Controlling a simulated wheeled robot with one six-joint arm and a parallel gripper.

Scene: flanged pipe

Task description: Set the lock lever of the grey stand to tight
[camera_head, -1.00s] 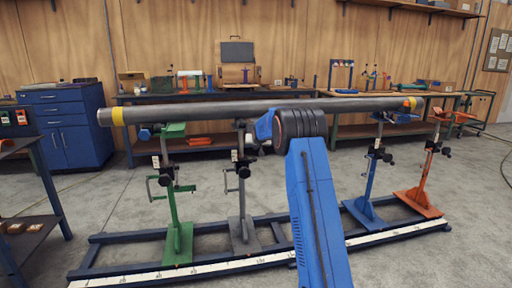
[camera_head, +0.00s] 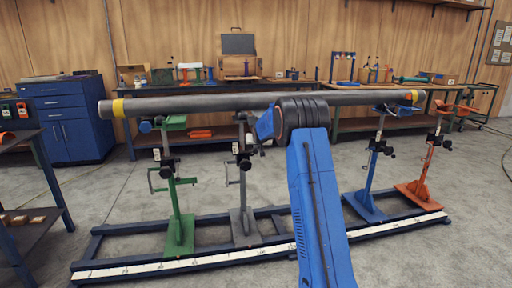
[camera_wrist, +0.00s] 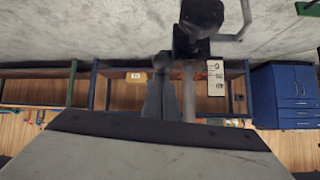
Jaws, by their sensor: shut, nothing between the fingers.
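The grey stand (camera_head: 243,228) is second from the left under the long pipe. Its black knob (camera_head: 245,163) and white marked plate (camera_head: 236,148) show beside the post. In the wrist view, upside down, the black knob (camera_wrist: 200,18) is at the top and the white plate (camera_wrist: 216,77) is right of the post (camera_wrist: 188,90). The lock lever cannot be told apart clearly. My gripper (camera_wrist: 162,62) is shut and empty, its tips left of and close to the black fitting; contact cannot be told. In the head view my arm hides the fingers.
The grey pipe (camera_head: 200,104) lies across the stands above the gripper. A green stand (camera_head: 178,215) stands to the left; blue (camera_head: 368,185) and orange (camera_head: 425,175) stands are to the right. A blue base rail (camera_head: 130,262) crosses the floor. Benches line the wall.

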